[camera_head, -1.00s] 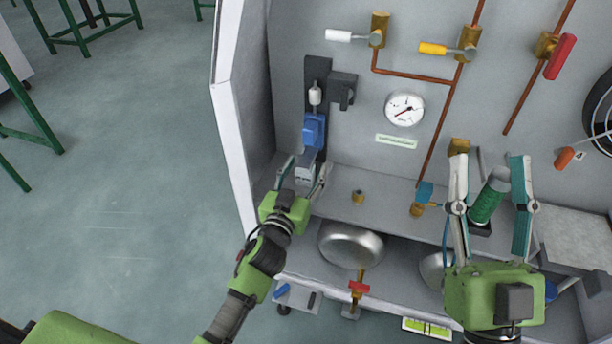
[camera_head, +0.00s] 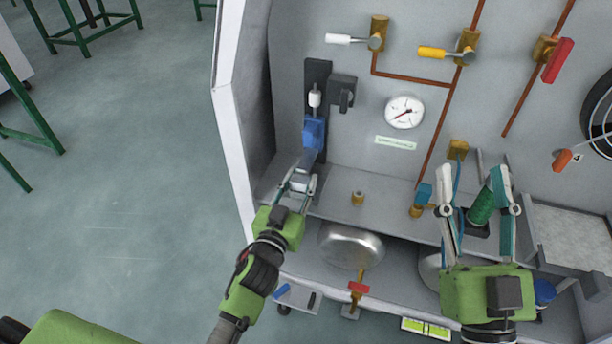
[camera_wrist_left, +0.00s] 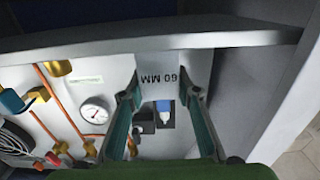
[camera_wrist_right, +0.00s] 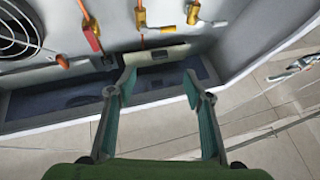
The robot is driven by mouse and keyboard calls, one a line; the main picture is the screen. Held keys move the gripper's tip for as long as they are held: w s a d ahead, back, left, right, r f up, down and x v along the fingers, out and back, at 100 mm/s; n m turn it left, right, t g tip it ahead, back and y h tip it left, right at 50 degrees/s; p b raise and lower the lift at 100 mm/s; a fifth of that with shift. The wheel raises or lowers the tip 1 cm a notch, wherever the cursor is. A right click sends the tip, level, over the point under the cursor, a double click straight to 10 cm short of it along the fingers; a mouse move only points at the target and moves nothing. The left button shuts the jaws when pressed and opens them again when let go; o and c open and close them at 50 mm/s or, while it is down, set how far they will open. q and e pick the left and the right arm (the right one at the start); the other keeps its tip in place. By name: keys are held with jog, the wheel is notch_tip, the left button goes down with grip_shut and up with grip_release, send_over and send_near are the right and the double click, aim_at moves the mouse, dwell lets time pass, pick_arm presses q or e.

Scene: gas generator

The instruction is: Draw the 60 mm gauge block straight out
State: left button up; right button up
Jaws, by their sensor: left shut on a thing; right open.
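The grey 60 mm gauge block (camera_head: 299,182) stands at the left of the cabinet, below a blue part (camera_head: 314,133) on a dark upright mount. My left gripper (camera_head: 301,178) is shut on the block. In the left wrist view the block (camera_wrist_left: 165,84) shows its "60 MM" marking upside down between the fingers. Whether the block still touches the mount is hard to tell. My right gripper (camera_head: 476,172) is open and empty, in front of a green cylinder (camera_head: 482,208). In the right wrist view its fingers (camera_wrist_right: 158,76) are spread.
The cabinet's white side wall (camera_head: 236,130) is close to the left of my left gripper. A silver tank (camera_head: 350,246) lies below. A gauge (camera_head: 404,112) and valves are on the back panel.

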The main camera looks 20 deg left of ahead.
aim_at(298, 187)
pick_arm(q)
jog(key=shift+s+a+p, duration=0.1)
jog(key=shift+s+p, duration=0.2)
jog(key=shift+s, duration=2.2)
pick_arm(e)
jog(key=shift+w+f+g+h, duration=0.15)
jog(key=shift+w+f+g, duration=0.15)
jog(key=shift+f, duration=0.25)
jog(key=shift+w+f+g+h, duration=0.1)
jog(key=shift+w+f+g, duration=0.2)
jog(key=shift+f, duration=0.25)
jog(key=shift+w+f+g+h, duration=0.2)
jog(key=shift+f+g, duration=0.1)
jog(key=shift+f, duration=0.25)
